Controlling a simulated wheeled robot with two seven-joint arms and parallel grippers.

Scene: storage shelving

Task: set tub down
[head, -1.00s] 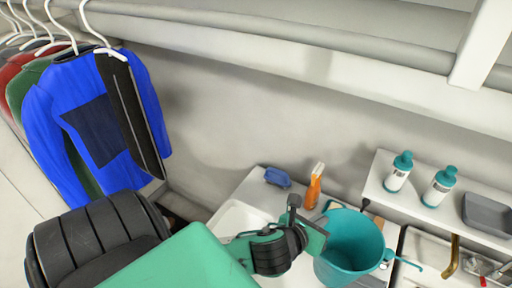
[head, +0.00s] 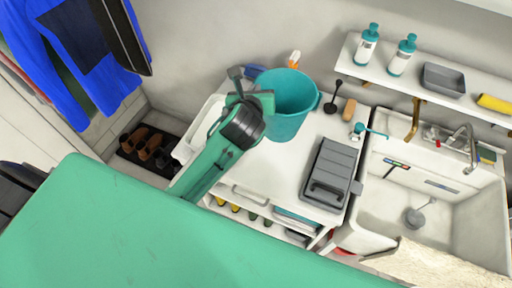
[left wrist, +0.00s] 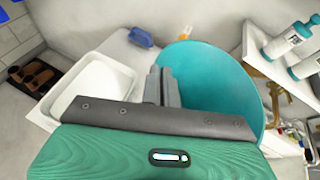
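The tub is a teal bucket (head: 289,110), upright, over the white counter. It also shows large in the left wrist view (left wrist: 215,85), open side facing the camera. My left gripper (head: 252,98) is at its left rim. In the left wrist view the fingers (left wrist: 162,87) are close together with the rim between them, so the gripper looks shut on the tub's wall. I cannot tell whether the tub's base touches the counter (head: 262,165). My right gripper is not in view.
A white basin (head: 202,125) is left of the tub, an orange bottle (head: 294,60) behind it. A black scoop (head: 334,92), a brush and a grey case (head: 330,175) are to its right. A sink (head: 440,195) and a shelf with bottles (head: 403,55) stand right.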

